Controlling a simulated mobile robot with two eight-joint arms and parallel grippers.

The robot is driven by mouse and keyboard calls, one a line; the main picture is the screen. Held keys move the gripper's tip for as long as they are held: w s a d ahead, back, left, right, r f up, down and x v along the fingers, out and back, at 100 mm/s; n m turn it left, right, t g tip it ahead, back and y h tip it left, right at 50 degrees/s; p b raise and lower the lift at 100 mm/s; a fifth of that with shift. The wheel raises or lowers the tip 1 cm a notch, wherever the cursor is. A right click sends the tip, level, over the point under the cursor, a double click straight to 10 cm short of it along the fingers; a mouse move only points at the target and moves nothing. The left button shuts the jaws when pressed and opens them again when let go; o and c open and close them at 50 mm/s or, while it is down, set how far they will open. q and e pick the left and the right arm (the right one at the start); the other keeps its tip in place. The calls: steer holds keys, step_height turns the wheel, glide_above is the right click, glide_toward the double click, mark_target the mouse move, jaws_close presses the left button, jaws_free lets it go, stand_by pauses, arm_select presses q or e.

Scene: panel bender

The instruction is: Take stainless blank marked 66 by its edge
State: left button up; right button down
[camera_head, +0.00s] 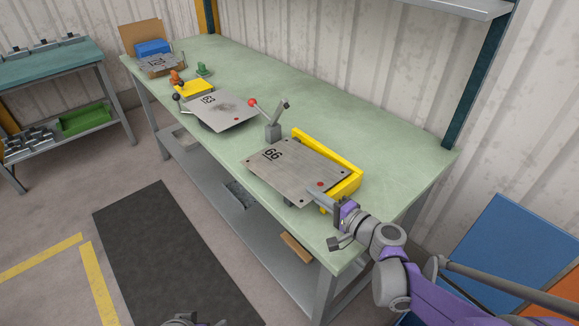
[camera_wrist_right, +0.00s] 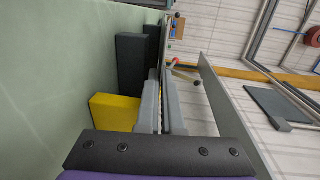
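The stainless blank marked 66 (camera_head: 290,176) is a flat grey plate with small holes and a red dot. It lies near the bench's right end, against a yellow angled stop (camera_head: 340,180). My right gripper (camera_head: 322,199) is at the blank's near right corner. In the right wrist view its two grey fingers (camera_wrist_right: 161,103) are nearly together, with a thin gap that fits the plate's edge. The blank is seen edge-on there and is hard to make out. A grey piece at the bottom of the head view seems to be my left gripper (camera_head: 190,320); its fingers are unclear.
A lever clamp with a red knob (camera_head: 271,130) stands between the plates. A shelf (camera_head: 450,8) hangs above. Blue and orange panels (camera_head: 515,245) stand at the right.

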steer(key=shift+r+p+v, duration=0.15)
steer(key=shift+p+v, duration=0.05)
steer(key=shift+v, duration=1.1)
steer(key=shift+r+p+v, duration=0.1)
steer(key=shift+p+v, duration=0.05)
steer(key=shift+v, duration=1.15)
steer(key=shift+s+d, duration=0.15)
